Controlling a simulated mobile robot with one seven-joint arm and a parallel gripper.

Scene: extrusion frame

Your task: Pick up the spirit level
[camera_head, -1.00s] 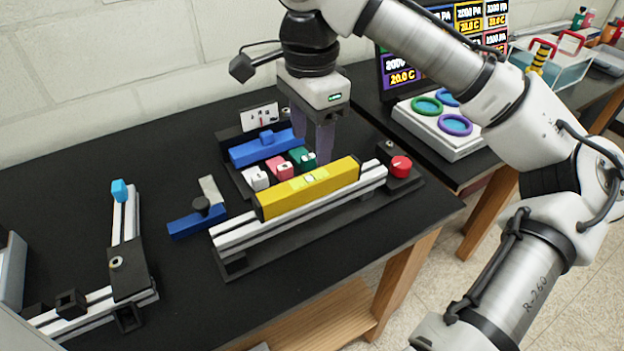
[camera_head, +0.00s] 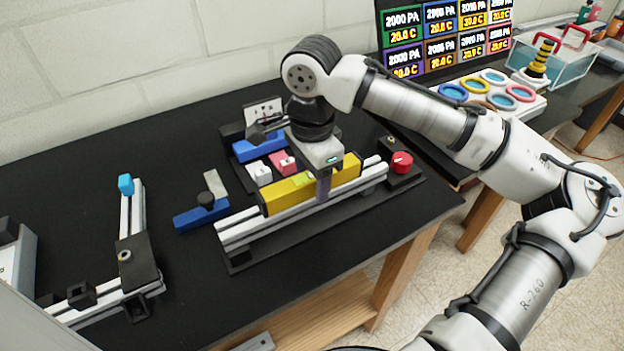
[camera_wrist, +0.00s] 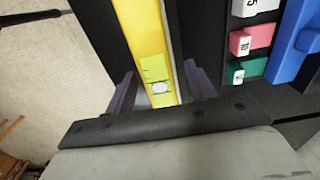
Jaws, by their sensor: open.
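The yellow spirit level (camera_head: 285,196) lies along the light extrusion rail on the black table. It also shows in the wrist view (camera_wrist: 146,35), with its greenish vial window near the jaws. My gripper (camera_head: 324,188) is down over the level's middle. In the wrist view my gripper (camera_wrist: 160,90) is open, with one purple finger on each side of the level. A gap shows between the level and the left finger; the right finger is closer. In the head view the far finger is hidden behind the level and gripper body.
Behind the level sit a white block (camera_head: 258,173), a pink block (camera_head: 283,163) and a blue tool (camera_head: 258,147). A green block (camera_wrist: 248,72) shows in the wrist view. A red knob (camera_head: 402,162) stands at the rail's right end. A blue square (camera_head: 201,212) lies to the left.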

